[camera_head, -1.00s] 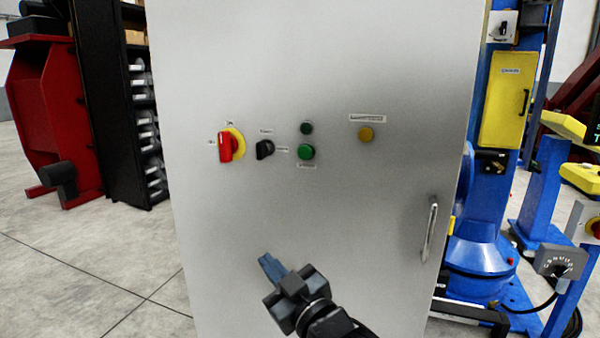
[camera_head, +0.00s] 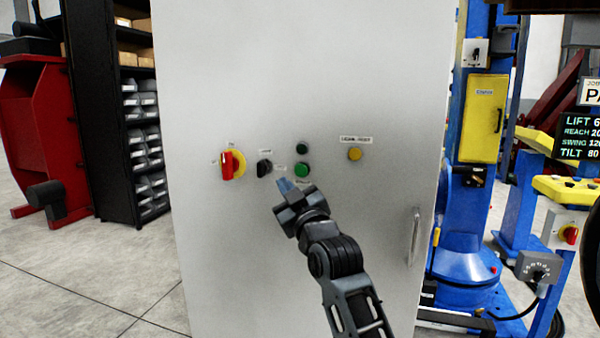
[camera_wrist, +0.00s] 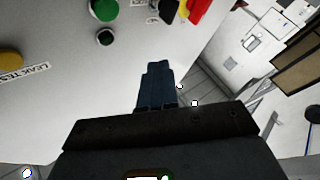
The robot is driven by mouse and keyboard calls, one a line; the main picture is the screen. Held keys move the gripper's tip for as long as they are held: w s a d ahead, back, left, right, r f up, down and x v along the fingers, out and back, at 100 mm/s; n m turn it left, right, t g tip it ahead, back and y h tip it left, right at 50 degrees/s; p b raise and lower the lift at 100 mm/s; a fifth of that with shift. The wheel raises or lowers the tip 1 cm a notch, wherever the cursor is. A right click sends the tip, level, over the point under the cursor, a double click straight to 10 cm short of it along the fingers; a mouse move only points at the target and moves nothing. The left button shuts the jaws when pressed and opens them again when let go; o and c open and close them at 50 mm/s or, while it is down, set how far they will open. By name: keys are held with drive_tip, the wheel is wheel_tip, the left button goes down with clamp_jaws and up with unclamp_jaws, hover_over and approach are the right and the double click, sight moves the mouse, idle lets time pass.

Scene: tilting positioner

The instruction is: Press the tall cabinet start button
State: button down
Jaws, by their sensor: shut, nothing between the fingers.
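The tall grey cabinet (camera_head: 240,80) stands upright in front of me. My gripper (camera_head: 283,184) is shut and empty, just left of and below the green button in the head view. In the wrist view its shut fingers (camera_wrist: 157,85) appear apart from both buttons.
Left of the buttons are a black selector knob (camera_head: 264,168) and a red-and-yellow rotary switch (camera_head: 232,163). A yellow button or lamp (camera_head: 354,153) is to the right. A door handle (camera_head: 414,236) is lower right. Blue machinery (camera_head: 465,225) stands beside the cabinet.

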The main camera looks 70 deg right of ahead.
sight(301, 175)
drive_tip(key=shift+d, duration=0.1)
drive_tip(key=shift+w+d+b, duration=0.2)
drive_tip(key=shift+d+b, duration=0.95)
drive_tip(key=shift+d, duration=1)
drive_tip(key=shift+w+d+b, duration=0.15)
drive_tip(key=shift+d+b, duration=0.95)
drive_tip(key=shift+d, duration=1)
drive_tip(key=shift+d, duration=0.1)
drive_tip(key=shift+d+b, duration=0.35)
drive_tip(key=shift+d+b, duration=0.35)
drive_tip(key=shift+d, duration=0.1)
drive_tip(key=shift+a, duration=0.15)
drive_tip(key=shift+a+p, duration=0.35)
drive_tip(key=shift+a, duration=0.4)
